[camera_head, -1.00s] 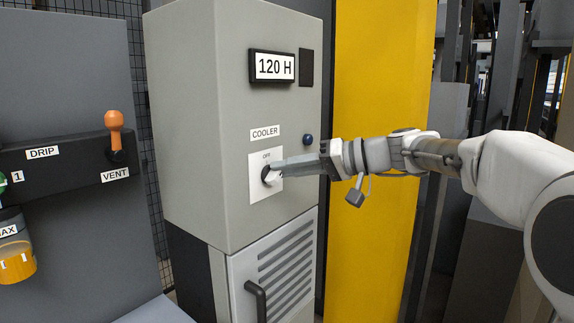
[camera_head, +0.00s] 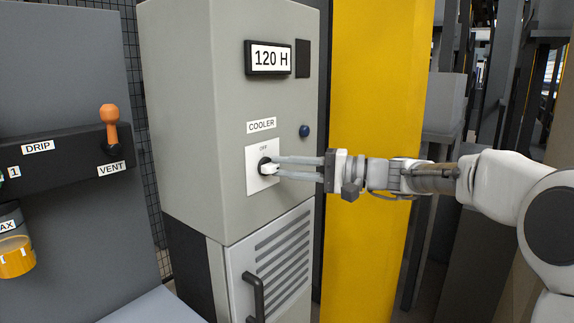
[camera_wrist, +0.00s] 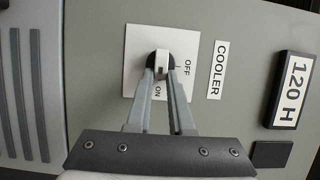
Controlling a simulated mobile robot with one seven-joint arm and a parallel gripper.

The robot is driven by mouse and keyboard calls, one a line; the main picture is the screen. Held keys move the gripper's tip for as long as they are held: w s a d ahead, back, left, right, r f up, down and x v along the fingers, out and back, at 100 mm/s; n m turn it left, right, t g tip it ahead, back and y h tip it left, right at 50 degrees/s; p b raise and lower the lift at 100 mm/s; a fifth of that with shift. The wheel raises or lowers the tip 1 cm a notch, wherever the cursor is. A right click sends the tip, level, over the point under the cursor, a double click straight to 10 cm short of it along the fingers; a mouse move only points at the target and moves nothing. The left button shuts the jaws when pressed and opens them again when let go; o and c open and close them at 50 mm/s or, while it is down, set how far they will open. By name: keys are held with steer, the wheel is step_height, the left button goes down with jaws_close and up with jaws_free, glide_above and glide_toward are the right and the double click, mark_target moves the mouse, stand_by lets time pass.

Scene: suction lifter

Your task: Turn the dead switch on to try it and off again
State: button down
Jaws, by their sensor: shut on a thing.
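The cooler switch is a black-and-white rotary knob (camera_head: 264,168) on a white plate (camera_head: 256,185) under the COOLER label (camera_head: 261,125). In the wrist view the knob (camera_wrist: 162,64) sits between my fingertips, its white grip lined up toward the ON mark (camera_wrist: 158,91) rather than OFF (camera_wrist: 187,67). My gripper (camera_head: 272,167) reaches in from the right and is shut on the knob, one finger above the other. The fingers cover the ON mark in the head view.
The grey cabinet has a 120 H display (camera_head: 268,58), a dark blue round fitting (camera_head: 305,131) and a louvred door with a handle (camera_head: 253,298) below. A DRIP/VENT panel with an orange lever (camera_head: 109,124) stands left. A yellow post (camera_head: 370,90) stands behind my wrist.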

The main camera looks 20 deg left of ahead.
steer(key=shift+s+a, duration=0.3)
steer(key=c, duration=0.8)
jaws_free()
steer(key=shift+a, duration=0.15)
steer(key=shift+w, duration=0.1)
steer(key=d+p, duration=0.1)
steer(key=d, duration=1.6)
steer(key=shift+d+p, duration=0.25)
steer(key=shift+p, duration=0.15)
steer(key=shift+f, duration=0.1)
